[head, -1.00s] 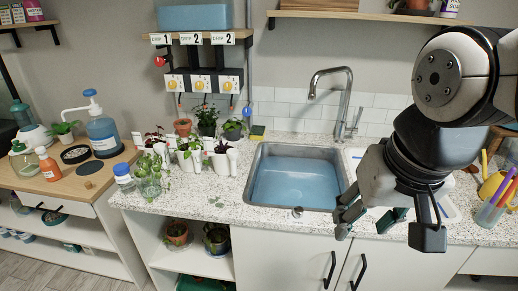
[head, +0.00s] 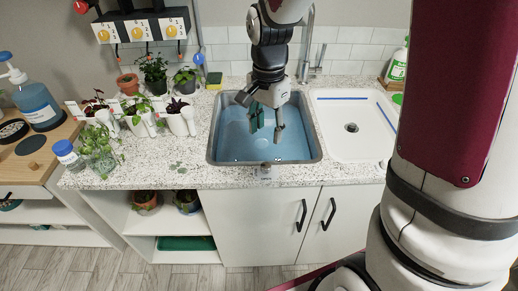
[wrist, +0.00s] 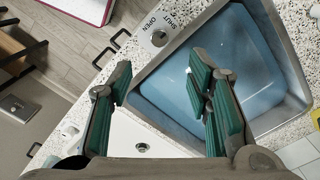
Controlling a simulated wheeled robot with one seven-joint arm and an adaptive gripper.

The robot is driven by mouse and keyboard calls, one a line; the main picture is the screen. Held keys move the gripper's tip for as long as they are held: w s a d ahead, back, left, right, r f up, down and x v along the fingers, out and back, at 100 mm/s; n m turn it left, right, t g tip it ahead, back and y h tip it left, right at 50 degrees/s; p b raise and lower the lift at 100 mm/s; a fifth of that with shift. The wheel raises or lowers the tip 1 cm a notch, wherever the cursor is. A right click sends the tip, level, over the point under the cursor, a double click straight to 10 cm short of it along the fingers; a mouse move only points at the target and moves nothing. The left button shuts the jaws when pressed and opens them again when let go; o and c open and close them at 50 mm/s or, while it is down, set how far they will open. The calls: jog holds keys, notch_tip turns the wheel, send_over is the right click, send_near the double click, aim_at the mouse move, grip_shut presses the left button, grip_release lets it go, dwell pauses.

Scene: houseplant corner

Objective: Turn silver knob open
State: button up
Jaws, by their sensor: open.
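The silver knob (head: 265,172) sits on the counter's front strip, just in front of the sink. In the wrist view the round knob (wrist: 160,38) shows near the top, beside the printed words OPEN and SHUT. My gripper (head: 267,128) is open and empty over the sink, pointing down, beyond the knob and apart from it. In the wrist view its green-padded fingers (wrist: 160,85) are spread, with the knob beyond their tips.
The sink (head: 218,150) holds blue water. A tall faucet (head: 306,55) stands behind it and a white drainboard (head: 350,155) lies to the right. Potted plants (head: 180,118) crowd the counter on the left. The speckled counter (head: 225,178) near the knob is mostly clear.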

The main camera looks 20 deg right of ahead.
aim_at(266, 165)
notch_tip(266, 165, down, 13)
jog(key=shift+r, duration=0.1)
dwell(0.3)
jog(key=shift+c, duration=0.5)
grip_shut()
